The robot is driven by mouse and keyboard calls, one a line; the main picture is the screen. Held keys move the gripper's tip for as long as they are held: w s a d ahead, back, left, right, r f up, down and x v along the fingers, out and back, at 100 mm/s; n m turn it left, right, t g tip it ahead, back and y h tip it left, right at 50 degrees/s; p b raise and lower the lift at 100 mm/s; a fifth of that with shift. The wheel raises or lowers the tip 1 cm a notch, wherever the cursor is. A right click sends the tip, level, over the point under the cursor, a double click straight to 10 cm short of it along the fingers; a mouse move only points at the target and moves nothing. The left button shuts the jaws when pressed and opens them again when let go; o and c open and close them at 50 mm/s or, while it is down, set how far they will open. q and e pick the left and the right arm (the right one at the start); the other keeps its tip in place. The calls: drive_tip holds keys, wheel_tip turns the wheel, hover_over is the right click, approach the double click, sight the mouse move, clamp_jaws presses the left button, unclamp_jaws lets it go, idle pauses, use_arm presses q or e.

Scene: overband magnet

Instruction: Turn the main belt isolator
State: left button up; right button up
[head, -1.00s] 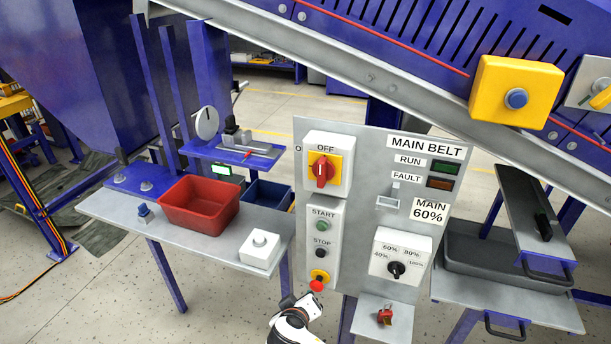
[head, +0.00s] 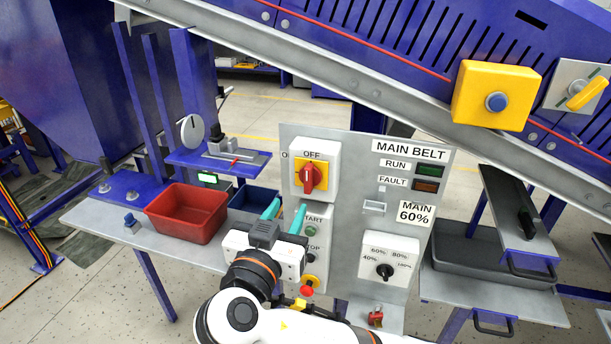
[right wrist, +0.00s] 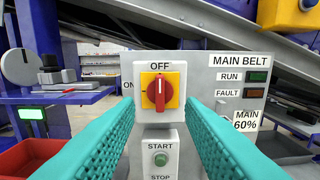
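The main belt isolator (head: 311,178) is a red rotary handle on a yellow plate on a white box, below the label OFF. Its handle stands about upright. In the right wrist view the isolator (right wrist: 160,91) is centred beyond my fingertips, its pointer at OFF. My right gripper (head: 285,210) is open and empty, its two teal fingers apart, in front of the panel (head: 345,160) and below the isolator. The fingers (right wrist: 160,130) frame the isolator box in the right wrist view without touching the handle. My left gripper is not in view.
Below the isolator are a green START button (right wrist: 161,159), a STOP button and a red emergency stop (head: 307,291). A speed selector (head: 385,270) sits to the right. A red bin (head: 187,212) stands on the left shelf. The conveyor frame (head: 350,95) slopes above the panel.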

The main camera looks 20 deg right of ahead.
sight(307, 176)
drive_tip(key=p+x, duration=0.3)
drive_tip(key=x, duration=0.7)
drive_tip(key=shift+w+d+r+p, duration=0.1)
drive_tip(key=shift+w+d+p, duration=0.1)
drive_tip(key=shift+p, duration=0.1)
drive_tip(key=shift+w+d, duration=0.25)
drive_tip(key=shift+w, duration=0.15)
drive_tip(key=shift+f, duration=0.2)
clamp_jaws()
